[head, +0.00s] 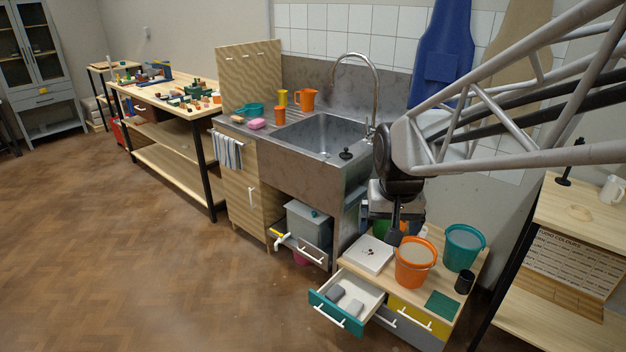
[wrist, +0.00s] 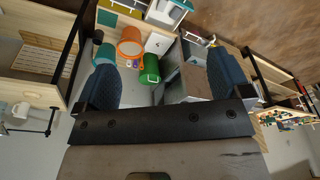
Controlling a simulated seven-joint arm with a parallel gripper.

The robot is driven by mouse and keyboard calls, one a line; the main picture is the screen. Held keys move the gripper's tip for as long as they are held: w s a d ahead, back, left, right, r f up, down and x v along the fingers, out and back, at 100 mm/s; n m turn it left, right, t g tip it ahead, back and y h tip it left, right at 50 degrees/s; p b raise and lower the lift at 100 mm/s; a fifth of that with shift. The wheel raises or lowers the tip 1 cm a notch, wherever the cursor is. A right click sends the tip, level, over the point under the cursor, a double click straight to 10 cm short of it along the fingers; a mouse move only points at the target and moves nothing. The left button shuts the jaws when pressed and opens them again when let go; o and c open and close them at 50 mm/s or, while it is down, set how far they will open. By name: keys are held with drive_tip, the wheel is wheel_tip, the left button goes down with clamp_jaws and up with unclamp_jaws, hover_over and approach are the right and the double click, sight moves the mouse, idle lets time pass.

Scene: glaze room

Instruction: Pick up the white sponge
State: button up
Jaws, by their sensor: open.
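I cannot make out a clearly white sponge in either view. Two pale grey blocks lie in the open teal-fronted drawer (head: 325,308): one grey block (head: 335,293) at the left and another grey block (head: 356,306) nearer the right. I cannot tell whether either is a sponge. My gripper (head: 394,238) hangs above the low cabinet, behind the orange bucket in the head view. In the wrist view my gripper (wrist: 163,68) has its two blue fingers wide apart, with nothing held between them.
On the low cabinet stand a flat white box (head: 367,254), an orange bucket (head: 415,262), a teal bucket (head: 463,246) and a dark cup (head: 464,282). A green container (wrist: 150,69) shows between my fingers. The steel sink (head: 325,133) is beside it. The floor ahead is clear.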

drive_tip(key=w+d+f+m, duration=0.1)
drive_tip(key=w+f, duration=0.4)
drive_tip(key=w, duration=0.7)
drive_tip(key=m+g, duration=0.2)
drive_tip(key=m, duration=0.3)
hover_over(354, 307)
drive_tip(key=f, duration=7.3)
drive_tip(key=shift+w+f, duration=0.2)
drive_tip(key=shift+f, duration=0.05)
drive_tip(key=shift+s+d+f, duration=0.1)
drive_tip(key=shift+f, duration=0.3)
drive_tip(key=shift+f, duration=0.15)
drive_tip(key=shift+f, duration=1.15)
drive_tip(key=shift+f, duration=0.1)
